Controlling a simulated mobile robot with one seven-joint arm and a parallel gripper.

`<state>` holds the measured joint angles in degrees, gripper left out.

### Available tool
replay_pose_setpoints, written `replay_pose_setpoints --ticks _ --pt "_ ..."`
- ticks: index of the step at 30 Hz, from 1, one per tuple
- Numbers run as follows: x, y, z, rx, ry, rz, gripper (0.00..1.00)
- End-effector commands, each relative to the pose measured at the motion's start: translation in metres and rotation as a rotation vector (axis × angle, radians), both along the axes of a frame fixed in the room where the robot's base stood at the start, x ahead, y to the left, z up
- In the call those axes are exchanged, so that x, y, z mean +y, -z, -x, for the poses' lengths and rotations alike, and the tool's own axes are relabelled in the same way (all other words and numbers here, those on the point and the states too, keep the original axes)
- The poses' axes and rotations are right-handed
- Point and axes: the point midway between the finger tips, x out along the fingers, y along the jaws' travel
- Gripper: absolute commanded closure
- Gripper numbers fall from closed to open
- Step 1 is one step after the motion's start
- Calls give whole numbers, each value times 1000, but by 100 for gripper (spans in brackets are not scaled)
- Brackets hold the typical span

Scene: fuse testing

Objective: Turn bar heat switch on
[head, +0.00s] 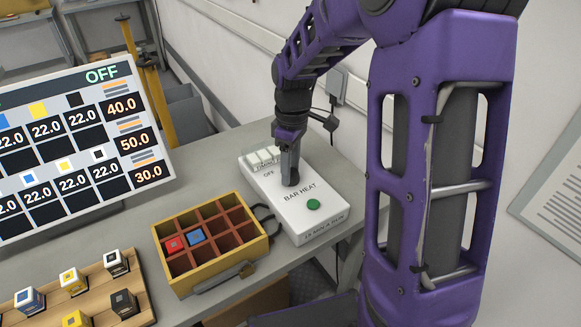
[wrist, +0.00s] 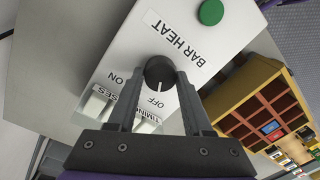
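The white BAR HEAT box (head: 290,212) sits on the grey bench in the head view. It fills much of the wrist view (wrist: 120,50). Its round black knob (wrist: 159,70) shows in the wrist view, with its white mark toward OFF; the ON label lies to its left. My gripper (head: 290,172) points down over the box and hides the knob in the head view. In the wrist view my gripper (wrist: 157,84) is open, one finger on each side of the knob, with a visible gap on both sides.
A green button (head: 313,204) and white switches (head: 263,156) are on the box. A yellow compartment box (head: 212,275) with a red and a blue cube stands to its left. A display panel (head: 75,150) reads OFF. A wooden rack (head: 88,290) holds several cubes.

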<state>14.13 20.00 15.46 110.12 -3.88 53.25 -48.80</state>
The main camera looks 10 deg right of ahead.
Motion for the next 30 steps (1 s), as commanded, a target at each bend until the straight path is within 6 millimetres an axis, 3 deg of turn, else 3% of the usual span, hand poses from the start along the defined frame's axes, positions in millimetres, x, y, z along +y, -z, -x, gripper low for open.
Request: replay_pose_setpoints --ticks 1,5,17,30 --pt "0 0 0 0 0 0 77" --pt "0 0 0 0 0 0 100" --pt "0 -1 0 1 67 0 100" --pt "0 -1 1 1 422 1 100"
